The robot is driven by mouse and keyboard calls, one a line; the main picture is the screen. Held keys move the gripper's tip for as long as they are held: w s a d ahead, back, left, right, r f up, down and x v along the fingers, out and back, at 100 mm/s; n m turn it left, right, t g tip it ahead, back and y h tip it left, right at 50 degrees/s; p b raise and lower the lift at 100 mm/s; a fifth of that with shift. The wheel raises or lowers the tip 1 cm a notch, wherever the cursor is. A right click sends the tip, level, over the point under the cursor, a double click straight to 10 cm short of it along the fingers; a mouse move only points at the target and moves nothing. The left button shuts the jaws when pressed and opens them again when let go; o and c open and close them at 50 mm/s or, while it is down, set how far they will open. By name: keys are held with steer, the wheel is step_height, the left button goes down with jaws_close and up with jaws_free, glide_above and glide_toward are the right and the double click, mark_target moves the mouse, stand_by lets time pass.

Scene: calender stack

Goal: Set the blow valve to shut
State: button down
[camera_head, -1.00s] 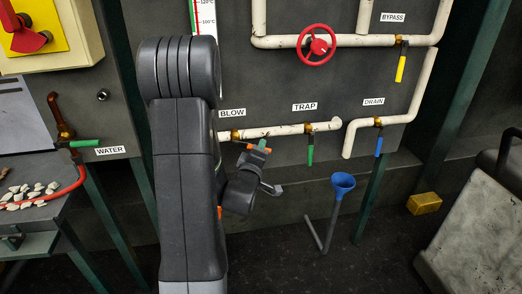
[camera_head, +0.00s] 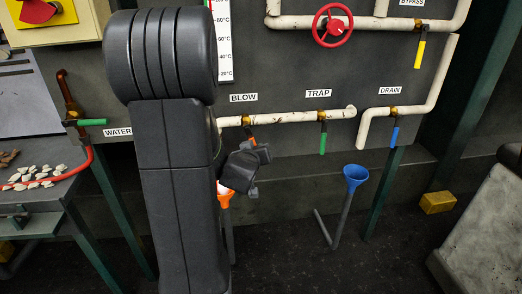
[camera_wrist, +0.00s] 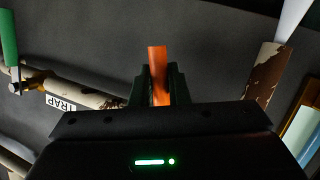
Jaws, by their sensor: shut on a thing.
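The blow valve (camera_head: 246,121) sits on a white pipe under the BLOW label (camera_head: 243,98), just right of my arm. Its orange handle (camera_head: 251,133) points down and slightly right from the pipe; its lower part is hidden by my gripper. My gripper (camera_head: 261,149) is just below the valve. In the wrist view, the orange handle (camera_wrist: 158,75) stands between the two dark jaws of my gripper (camera_wrist: 159,88), which are shut on it.
The trap valve's green handle (camera_head: 322,138) hangs down to the right, with the drain valve's blue handle (camera_head: 394,137) farther right. An orange funnel (camera_head: 226,199) and a blue funnel (camera_head: 354,176) stand below the pipes. A yellow block (camera_head: 437,202) is on the floor.

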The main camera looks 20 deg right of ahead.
steer(key=shift+w+a+f+m+y+b, duration=0.15)
steer(key=shift+a+m+y+b, duration=0.25)
steer(key=shift+a+m+b, duration=0.2)
steer(key=shift+w+a+f+m+y+b, duration=0.15)
steer(key=shift+a+m+y+b, duration=0.25)
steer(key=shift+a+m+b, duration=0.2)
steer(key=shift+r, duration=0.15)
steer(key=c, duration=1.4)
jaws_free()
